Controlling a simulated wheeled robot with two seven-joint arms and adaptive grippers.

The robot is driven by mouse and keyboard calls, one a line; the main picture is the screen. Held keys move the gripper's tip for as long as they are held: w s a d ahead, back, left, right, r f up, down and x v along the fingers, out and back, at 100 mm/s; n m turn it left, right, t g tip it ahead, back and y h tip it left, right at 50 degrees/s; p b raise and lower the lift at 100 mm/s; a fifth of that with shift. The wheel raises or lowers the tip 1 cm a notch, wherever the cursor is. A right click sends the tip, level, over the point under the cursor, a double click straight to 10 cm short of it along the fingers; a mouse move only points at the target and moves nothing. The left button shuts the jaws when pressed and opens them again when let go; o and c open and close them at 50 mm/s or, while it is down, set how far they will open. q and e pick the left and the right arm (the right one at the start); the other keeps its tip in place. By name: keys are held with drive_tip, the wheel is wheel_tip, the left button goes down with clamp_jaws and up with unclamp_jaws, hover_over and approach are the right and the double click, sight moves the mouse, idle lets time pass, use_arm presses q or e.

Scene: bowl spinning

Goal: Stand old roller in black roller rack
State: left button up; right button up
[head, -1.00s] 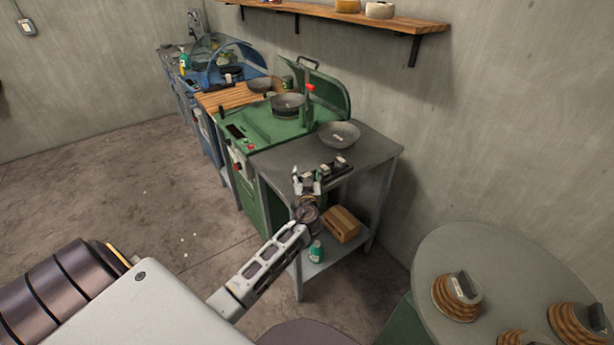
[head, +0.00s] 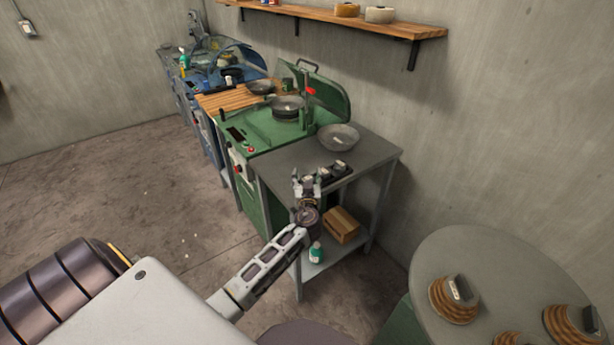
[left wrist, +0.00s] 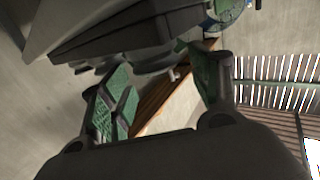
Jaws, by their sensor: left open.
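My left gripper (head: 307,178) is open at the front edge of the grey table. The black roller rack (head: 336,173) lies on that table, just right of the gripper; small light pieces show on it. A small pale item shows at the fingers, but I cannot tell whether it is between them or behind them. I cannot pick out the old roller for sure. In the left wrist view the green-padded fingers (left wrist: 168,92) stand apart, and a dark stepped body (left wrist: 120,35) lies beyond them, too unclear to name. My right gripper is not in view.
A metal bowl (head: 338,138) stands on the grey table (head: 285,157) behind the rack. The green spinning machine (head: 262,128) adjoins it. A wooden box (head: 342,226) and a green bottle (head: 316,252) are on the lower shelf. A round table (head: 430,262) with wooden forms stands right.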

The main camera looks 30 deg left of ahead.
use_arm(q)
drive_tip(key=v, duration=0.4)
drive_tip(key=shift+f+b, duration=0.2)
drive_tip(key=shift+b, duration=0.15)
drive_tip(key=b+v, duration=0.1)
drive_tip(key=v, duration=0.6)
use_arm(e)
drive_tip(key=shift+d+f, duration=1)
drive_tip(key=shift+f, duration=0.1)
use_arm(q)
drive_tip(key=shift+d+r, duration=0.1)
drive_tip(key=shift+d, duration=0.05)
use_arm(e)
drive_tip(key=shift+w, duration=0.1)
